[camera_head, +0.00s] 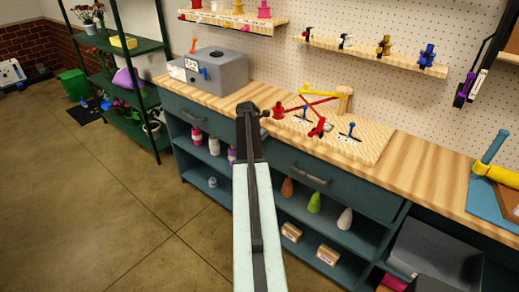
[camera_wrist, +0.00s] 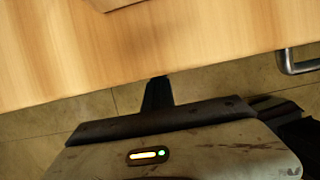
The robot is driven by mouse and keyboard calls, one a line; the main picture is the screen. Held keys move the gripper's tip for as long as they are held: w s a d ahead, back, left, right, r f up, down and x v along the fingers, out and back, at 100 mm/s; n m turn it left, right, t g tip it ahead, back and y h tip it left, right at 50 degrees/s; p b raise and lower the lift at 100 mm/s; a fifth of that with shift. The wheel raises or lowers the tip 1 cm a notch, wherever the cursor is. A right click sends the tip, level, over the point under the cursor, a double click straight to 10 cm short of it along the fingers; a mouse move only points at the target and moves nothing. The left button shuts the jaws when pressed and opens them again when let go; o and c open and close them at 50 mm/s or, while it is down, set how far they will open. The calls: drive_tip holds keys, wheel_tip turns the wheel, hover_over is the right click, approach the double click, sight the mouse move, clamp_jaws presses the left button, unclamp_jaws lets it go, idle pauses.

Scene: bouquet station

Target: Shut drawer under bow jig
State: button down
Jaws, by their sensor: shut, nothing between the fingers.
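The bow jig (camera_head: 318,124), with red ribbon and small coloured posts, stands on a pale wooden board on the workbench. The blue-grey drawer (camera_head: 340,193) below it has a metal handle (camera_head: 311,176). Its front looks about level with the bench front; I cannot tell whether a small gap remains. A metal handle also shows at the right of the wrist view (camera_wrist: 300,64), past the bench edge. My gripper (camera_head: 250,110) is shut and empty, left of the jig near the bench edge. Its dark fingers show in the wrist view (camera_wrist: 158,90), apart from the handle.
A grey box (camera_head: 222,72) stands on the bench at the left. Open shelves below hold bottles, cones (camera_head: 314,202) and small boxes. A grey bin (camera_head: 437,250) is at lower right.

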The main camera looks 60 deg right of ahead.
drive_tip(key=shift+w+d+r, duration=0.15)
drive_tip(key=shift+d, duration=0.35)
drive_tip(key=shift+a, duration=0.1)
drive_tip(key=a+r+p, duration=0.8)
drive_tip(key=r+p, duration=0.1)
drive_tip(key=shift+w+a+p, duration=0.25)
drive_tip(key=shift+w+p, duration=0.05)
drive_tip(key=shift+w, duration=0.1)
